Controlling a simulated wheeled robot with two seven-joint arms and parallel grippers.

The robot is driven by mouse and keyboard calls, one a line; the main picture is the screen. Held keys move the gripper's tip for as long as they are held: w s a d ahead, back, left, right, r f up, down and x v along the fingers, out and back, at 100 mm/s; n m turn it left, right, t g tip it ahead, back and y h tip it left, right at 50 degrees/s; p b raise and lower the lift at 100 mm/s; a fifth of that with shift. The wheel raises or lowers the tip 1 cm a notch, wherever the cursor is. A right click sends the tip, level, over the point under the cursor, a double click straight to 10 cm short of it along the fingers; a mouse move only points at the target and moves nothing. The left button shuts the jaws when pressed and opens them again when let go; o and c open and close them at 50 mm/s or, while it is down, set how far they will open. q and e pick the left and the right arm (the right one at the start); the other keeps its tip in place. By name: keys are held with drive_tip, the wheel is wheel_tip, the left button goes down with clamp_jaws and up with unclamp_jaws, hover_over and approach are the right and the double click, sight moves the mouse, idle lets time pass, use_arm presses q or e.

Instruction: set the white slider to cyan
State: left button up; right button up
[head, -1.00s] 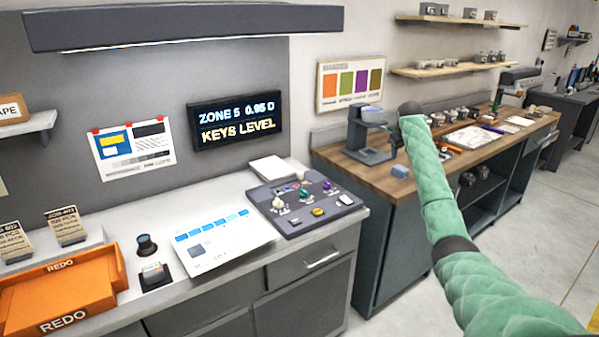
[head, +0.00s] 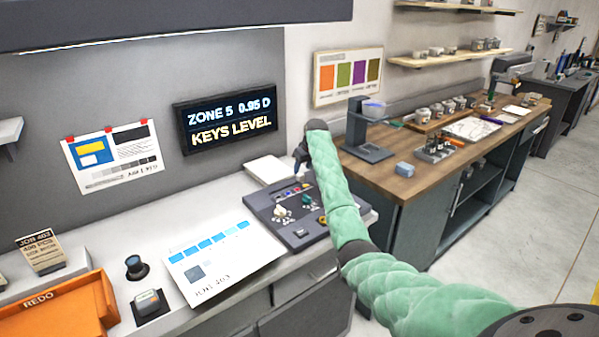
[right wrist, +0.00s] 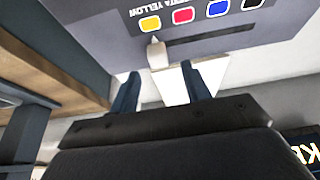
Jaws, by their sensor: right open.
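The white slider (right wrist: 157,52) shows in the right wrist view as a small pale knob at the yellow end of a dark slot. Beside the slot are a yellow, a red, a blue (right wrist: 217,9) and a black swatch, with upside-down lettering partly cut off. The grey control panel (head: 290,237) lies on the counter in the head view; my right arm covers its right part. My right gripper (right wrist: 160,72) is open, its fingers either side of the slider's line in the picture; I cannot tell whether they touch it. My left gripper is not in view.
A printed sheet (head: 222,255) lies left of the panel and a white paper stack (head: 268,170) behind it. An orange tray (head: 60,305) stands at the left. The display (head: 226,117) reads "ZONE 5 0.95 D, KEYS LEVEL". A wooden bench (head: 405,180) stands to the right.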

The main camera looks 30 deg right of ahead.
sight(300, 174)
drive_tip(key=p+x, duration=0.1)
drive_tip(key=x, duration=0.3)
drive_tip(key=shift+w, duration=0.15)
drive_tip(key=shift+f, duration=0.3)
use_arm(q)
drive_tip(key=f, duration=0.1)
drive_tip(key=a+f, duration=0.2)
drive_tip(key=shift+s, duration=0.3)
use_arm(e)
drive_tip(key=shift+d+f, duration=0.1)
drive_tip(key=shift+f, duration=0.1)
drive_tip(key=shift+w+f, duration=0.1)
drive_tip(key=shift+c, duration=0.2)
clamp_jaws()
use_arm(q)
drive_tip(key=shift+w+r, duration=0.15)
